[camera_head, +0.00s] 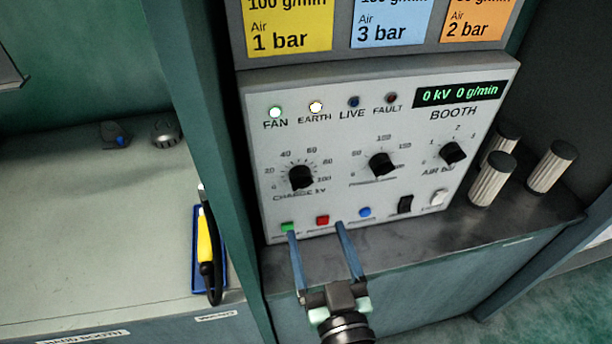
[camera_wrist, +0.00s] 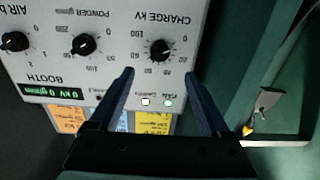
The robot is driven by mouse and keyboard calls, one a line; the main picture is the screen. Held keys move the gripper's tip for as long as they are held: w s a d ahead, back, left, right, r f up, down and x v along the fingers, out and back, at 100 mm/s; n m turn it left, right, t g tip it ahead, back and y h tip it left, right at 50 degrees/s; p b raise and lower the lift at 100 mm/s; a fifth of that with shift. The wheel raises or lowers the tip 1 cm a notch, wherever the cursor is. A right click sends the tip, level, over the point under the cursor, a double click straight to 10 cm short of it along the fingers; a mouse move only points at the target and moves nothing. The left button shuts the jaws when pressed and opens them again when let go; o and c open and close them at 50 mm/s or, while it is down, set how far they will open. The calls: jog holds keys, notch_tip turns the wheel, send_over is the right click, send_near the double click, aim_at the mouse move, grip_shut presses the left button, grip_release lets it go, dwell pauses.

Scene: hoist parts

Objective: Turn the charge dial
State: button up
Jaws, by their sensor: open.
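The charge dial (camera_head: 301,177) is a black knob on the left of the grey booth panel (camera_head: 350,210), with a printed scale around it. In the wrist view, which shows the panel upside down, the charge dial (camera_wrist: 160,50) appears beyond my fingertips, roughly centred between them. My gripper (camera_head: 315,228) is open and empty, its two blue fingers pointing at the panel. In the head view the fingertips appear below the dial, over the green and red buttons. In the wrist view my gripper (camera_wrist: 159,73) has its fingers wide apart, clear of the dial.
Two more knobs, powder (camera_head: 382,164) and air (camera_head: 453,153), sit to the right. The display (camera_head: 460,94) reads 0 kV 0 g/min; the fan and earth lamps are lit. Several ribbed cylinders (camera_head: 492,180) stand at right. A yellow-and-black tool (camera_head: 206,240) rests at left.

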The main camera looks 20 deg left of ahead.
aim_at(303, 187)
jog(key=p+x, duration=0.3)
jog(key=x, duration=0.6)
jog(key=shift+w+a+r, duration=0.15)
jog(key=shift+w+a, duration=0.05)
jog(key=shift+x, duration=0.8)
grip_shut()
